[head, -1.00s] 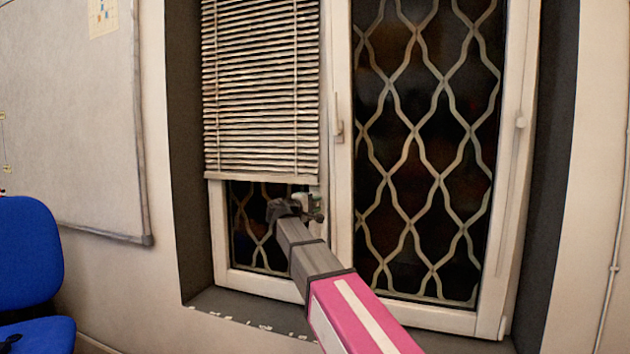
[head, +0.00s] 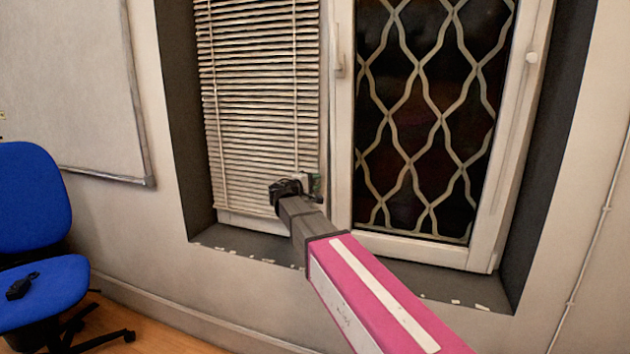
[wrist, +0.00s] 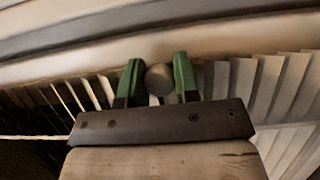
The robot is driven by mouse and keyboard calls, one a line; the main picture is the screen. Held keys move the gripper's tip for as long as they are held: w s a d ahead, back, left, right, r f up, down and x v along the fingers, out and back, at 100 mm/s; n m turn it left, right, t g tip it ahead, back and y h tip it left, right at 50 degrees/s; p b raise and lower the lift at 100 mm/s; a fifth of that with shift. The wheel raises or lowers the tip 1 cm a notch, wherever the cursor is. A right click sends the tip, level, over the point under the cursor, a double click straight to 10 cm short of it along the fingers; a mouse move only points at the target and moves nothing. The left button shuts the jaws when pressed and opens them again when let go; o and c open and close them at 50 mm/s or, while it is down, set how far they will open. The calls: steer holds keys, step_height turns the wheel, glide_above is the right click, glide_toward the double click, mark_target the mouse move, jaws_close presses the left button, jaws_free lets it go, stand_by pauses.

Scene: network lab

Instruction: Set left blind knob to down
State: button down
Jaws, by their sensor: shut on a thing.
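The left window's blind (head: 262,110) hangs down over nearly the whole left pane in the head view, its slats closely stacked. The blind's knob (wrist: 159,79) shows in the wrist view as a small round grey knob between the two green fingers of my gripper (wrist: 158,76). The gripper is shut on it. In the head view my gripper (head: 314,184) is at the lower right of the blind, close to the window's middle post. The knob itself is hidden there by the gripper and wrist.
The right pane (head: 430,120) has a wavy lattice and no blind. The window sill (head: 235,240) runs below, with small pale bits on it. A blue chair (head: 35,200) with a dark object on its seat stands at the left, below a whiteboard (head: 75,90).

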steer(key=shift+f, duration=0.3)
steer(key=c, duration=0.9)
jaws_free()
steer(key=shift+o, duration=0.2)
steer(key=v, duration=1.1)
